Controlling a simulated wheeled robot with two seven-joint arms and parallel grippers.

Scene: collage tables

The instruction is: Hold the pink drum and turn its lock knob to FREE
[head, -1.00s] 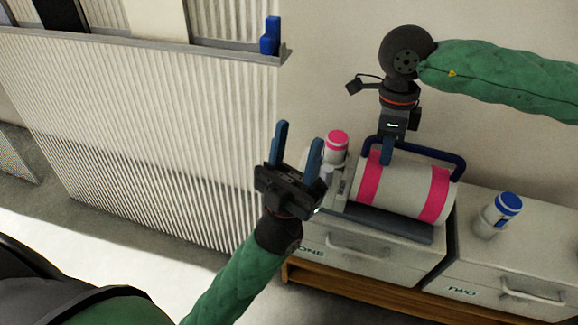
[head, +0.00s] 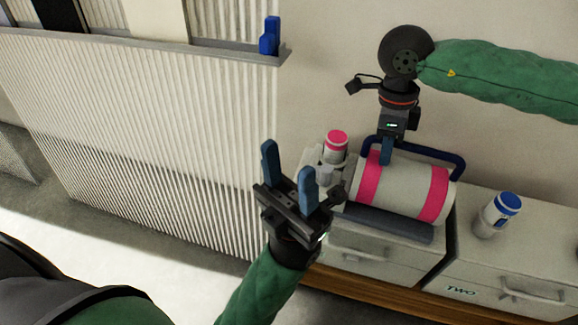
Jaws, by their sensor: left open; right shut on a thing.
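The pink drum (head: 398,192), white with two pink bands, lies on its side in a grey cradle (head: 390,221) on the cabinet. A dark blue handle (head: 440,155) arches over it. My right gripper (head: 387,150) comes down from above and is shut on the left part of this handle. My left gripper (head: 287,170) is open and empty, fingers pointing up, in front of and left of the drum's left end. A dark round knob (head: 338,193) shows beside my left gripper, near the drum's left end. Its setting cannot be read.
A pink-capped jar (head: 336,146) stands behind the drum's left end. A blue-capped jar (head: 500,212) stands on the cabinet marked TWO (head: 500,270). A ribbed panel (head: 150,140) fills the left, with a blue object (head: 270,36) on its ledge.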

